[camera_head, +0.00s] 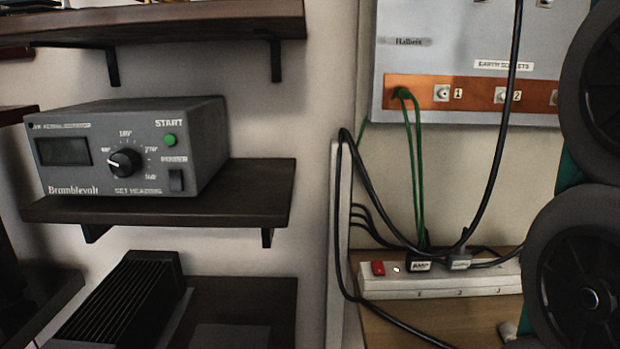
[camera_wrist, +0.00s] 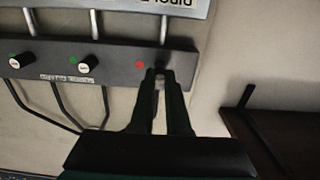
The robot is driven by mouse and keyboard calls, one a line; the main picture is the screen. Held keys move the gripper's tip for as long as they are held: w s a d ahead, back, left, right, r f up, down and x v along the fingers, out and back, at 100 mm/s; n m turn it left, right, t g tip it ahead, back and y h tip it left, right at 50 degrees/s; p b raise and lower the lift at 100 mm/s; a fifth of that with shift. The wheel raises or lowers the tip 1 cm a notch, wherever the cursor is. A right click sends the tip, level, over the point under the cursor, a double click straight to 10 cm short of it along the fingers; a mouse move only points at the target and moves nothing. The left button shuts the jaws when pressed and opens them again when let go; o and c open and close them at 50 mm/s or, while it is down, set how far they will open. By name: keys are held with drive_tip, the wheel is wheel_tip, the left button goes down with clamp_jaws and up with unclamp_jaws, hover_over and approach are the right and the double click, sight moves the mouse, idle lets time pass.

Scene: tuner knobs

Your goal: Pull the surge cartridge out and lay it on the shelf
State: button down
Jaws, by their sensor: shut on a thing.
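In the wrist view, a dark grey strip (camera_wrist: 110,65) on the wall carries round-headed cartridges in a row. Two have pale faces and a green light beside them: one at the far left (camera_wrist: 15,62) and one further right (camera_wrist: 86,64). My gripper (camera_wrist: 160,73) is at the strip's right part, just right of a red light (camera_wrist: 139,64). Its fingers are closed together on something there, which they mostly hide. I cannot tell whether that piece is still fully seated. The gripper does not show in the head view.
In the head view, dark shelves hang on the left; the middle one (camera_head: 245,195) bears a grey heading device (camera_head: 130,150). The lower shelf (camera_head: 240,305) holds a black finned box (camera_head: 120,305). Cables loop around a white power strip (camera_head: 440,282). A dark shelf (camera_wrist: 275,135) is right in the wrist view.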

drive_tip(key=s, duration=0.4)
drive_tip(key=shift+s, duration=0.3)
idle(0.7)
drive_tip(key=shift+s, duration=0.1)
